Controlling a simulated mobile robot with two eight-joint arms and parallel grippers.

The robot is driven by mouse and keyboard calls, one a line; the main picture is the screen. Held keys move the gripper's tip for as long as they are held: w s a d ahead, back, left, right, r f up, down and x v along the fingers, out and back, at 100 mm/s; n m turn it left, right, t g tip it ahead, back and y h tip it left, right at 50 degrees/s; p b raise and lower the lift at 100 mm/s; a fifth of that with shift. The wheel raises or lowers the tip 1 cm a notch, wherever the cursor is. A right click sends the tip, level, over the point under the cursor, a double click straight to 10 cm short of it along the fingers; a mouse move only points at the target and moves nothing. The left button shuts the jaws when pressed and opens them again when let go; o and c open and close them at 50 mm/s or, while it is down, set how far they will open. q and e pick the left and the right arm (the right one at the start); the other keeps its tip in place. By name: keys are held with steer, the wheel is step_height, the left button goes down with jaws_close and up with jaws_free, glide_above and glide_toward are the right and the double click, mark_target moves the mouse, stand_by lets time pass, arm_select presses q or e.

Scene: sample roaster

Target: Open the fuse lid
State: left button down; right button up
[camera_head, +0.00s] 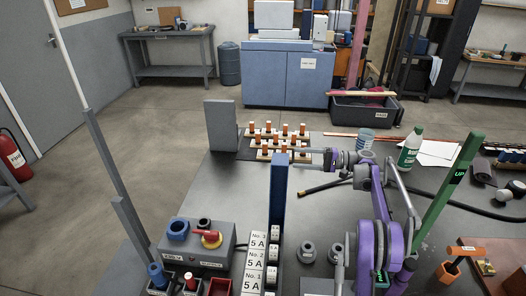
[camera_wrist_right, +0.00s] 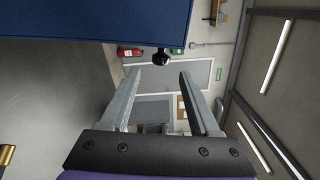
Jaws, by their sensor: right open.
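A tall, narrow blue panel (camera_head: 279,185) stands upright beside the white fuse labels (camera_head: 257,255), which read "5 A". It may be the fuse lid; I cannot tell its hinge. In the right wrist view, a broad blue face (camera_wrist_right: 90,18) fills the upper left, with a black knob (camera_wrist_right: 161,56) at its lower right edge. My right gripper (camera_head: 300,152) reaches in from the right, close to the panel's upper end. In the wrist view its fingers (camera_wrist_right: 160,76) are open and empty, with the knob just beyond their tips. My left gripper is not in view.
A grey control box (camera_head: 194,245) with a red-and-yellow knob stands left of the labels. Orange-topped pieces (camera_head: 281,135) stand in rows behind the panel. Bare table lies left of the panel.

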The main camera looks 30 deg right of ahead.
steer(key=x, duration=1)
steer(key=shift+a, duration=0.3)
jaws_close()
stand_by(1.0)
